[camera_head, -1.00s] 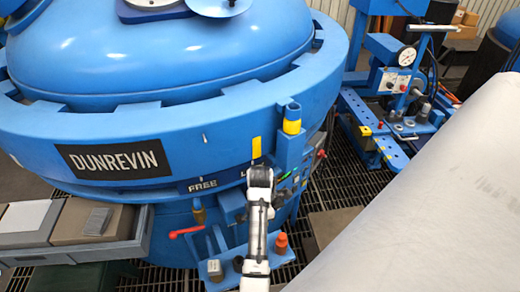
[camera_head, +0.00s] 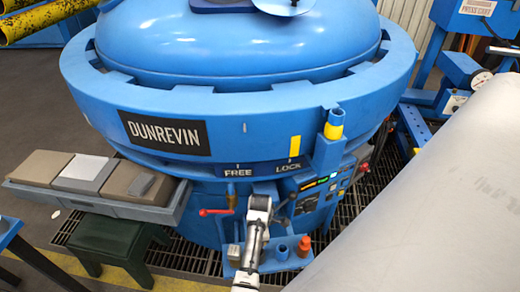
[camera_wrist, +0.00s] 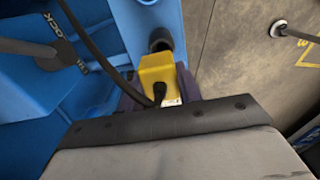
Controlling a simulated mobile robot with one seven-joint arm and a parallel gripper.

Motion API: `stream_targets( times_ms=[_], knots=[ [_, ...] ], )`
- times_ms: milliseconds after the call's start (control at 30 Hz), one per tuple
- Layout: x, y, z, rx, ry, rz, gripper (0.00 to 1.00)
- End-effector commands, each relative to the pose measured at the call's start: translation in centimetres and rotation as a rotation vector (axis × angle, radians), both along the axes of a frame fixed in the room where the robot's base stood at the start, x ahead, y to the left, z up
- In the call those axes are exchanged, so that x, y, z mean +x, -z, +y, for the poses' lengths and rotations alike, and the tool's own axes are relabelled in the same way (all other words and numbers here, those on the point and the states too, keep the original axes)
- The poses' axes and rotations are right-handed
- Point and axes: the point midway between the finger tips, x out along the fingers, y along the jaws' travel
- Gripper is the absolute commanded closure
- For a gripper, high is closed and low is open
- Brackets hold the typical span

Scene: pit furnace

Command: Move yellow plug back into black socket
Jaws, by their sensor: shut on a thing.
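In the wrist view the yellow plug (camera_wrist: 157,72) sits between the dark purple fingers of my gripper (camera_wrist: 158,92), which is shut on it. A black cable runs to the plug's near side. Just beyond the plug is a dark round fitting (camera_wrist: 161,42) against blue metal; it may be the black socket, and I cannot tell whether the plug touches it. In the head view my gripper (camera_head: 261,204) is in front of the blue furnace's lower front, below the FREE/LOCK plate (camera_head: 262,168). The plug cannot be made out there.
A blue shelf (camera_head: 268,262) carries an orange-red container (camera_head: 304,247). A red-handled valve (camera_head: 215,212) is left of my gripper, a lit panel (camera_head: 325,184) to its right. A tray (camera_head: 120,203) and green stool (camera_head: 115,240) stand left. A large pale surface (camera_head: 430,190) fills the right.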

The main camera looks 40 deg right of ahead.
Motion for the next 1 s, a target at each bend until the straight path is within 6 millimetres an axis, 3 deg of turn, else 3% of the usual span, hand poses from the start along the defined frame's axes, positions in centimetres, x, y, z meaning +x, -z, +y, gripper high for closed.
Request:
stream_targets(
  times_ms=[367,800,1000],
  knots=[
    [-0.1,1.8,0.1,0.0,0.013,0.001,0.9],
    [-0.1,6.1,0.1,0.0,0.012,0.001,0.9],
    [-0.1,6.5,0.1,0.0,0.012,0.001,0.9]
  ],
)
